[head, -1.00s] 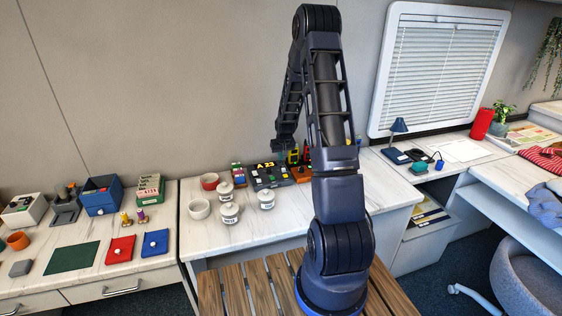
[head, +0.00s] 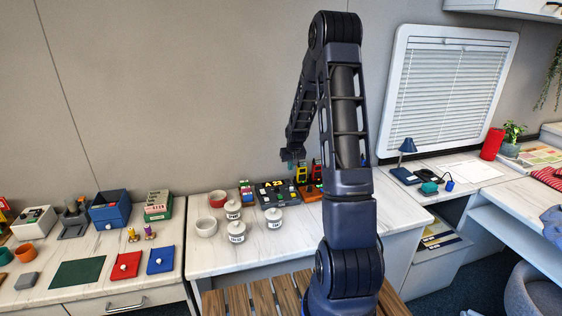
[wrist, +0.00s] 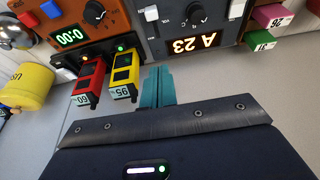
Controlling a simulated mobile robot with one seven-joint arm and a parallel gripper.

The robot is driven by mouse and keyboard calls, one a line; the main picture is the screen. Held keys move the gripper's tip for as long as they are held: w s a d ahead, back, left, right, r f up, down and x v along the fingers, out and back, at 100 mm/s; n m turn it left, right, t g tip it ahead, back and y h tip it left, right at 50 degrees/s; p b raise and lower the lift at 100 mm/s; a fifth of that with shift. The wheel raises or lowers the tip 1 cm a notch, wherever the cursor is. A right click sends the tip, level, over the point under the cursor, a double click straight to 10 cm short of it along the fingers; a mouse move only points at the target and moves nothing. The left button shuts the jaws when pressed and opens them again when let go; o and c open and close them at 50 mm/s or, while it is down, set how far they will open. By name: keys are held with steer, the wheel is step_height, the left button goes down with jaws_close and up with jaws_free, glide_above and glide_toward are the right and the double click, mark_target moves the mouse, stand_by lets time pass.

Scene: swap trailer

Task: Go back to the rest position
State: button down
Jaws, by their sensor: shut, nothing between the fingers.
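My gripper (head: 292,160) hangs over the back of the white middle counter (head: 215,257) in the head view, where its fingers are tiny. In the wrist view its teal fingers (wrist: 157,88) are together with nothing between them. Just beyond them are a grey console (wrist: 195,32) showing "A 23" and a dark holder with a yellow unit (wrist: 123,75) and a red unit (wrist: 89,82). The fingertips appear close to the holder and console; I cannot tell whether they touch.
An orange timer box (wrist: 75,22) shows "0:00". A blue lamp (head: 407,146) stands on the right. The counter's front is clear.

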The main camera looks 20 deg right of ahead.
steer(key=s+a+r, duration=0.2)
steer(key=s+r, duration=0.7)
steer(key=r, duration=0.2)
steer(key=s+a+r, duration=0.3)
steer(key=s+r, duration=0.5)
steer(key=r, duration=0.3)
steer(key=s+a+r, duration=0.1)
steer(key=s+r, duration=0.2)
steer(key=s, duration=1)
steer(key=s+a+r, duration=0.1)
steer(key=s+r, duration=0.3)
steer(key=s, duration=0.9)
steer(key=shift+a+t, duration=0.3)
steer(key=shift+t, duration=0.1)
steer(key=c, duration=2.2)
jaws_free()
steer(key=shift+s, duration=0.1)
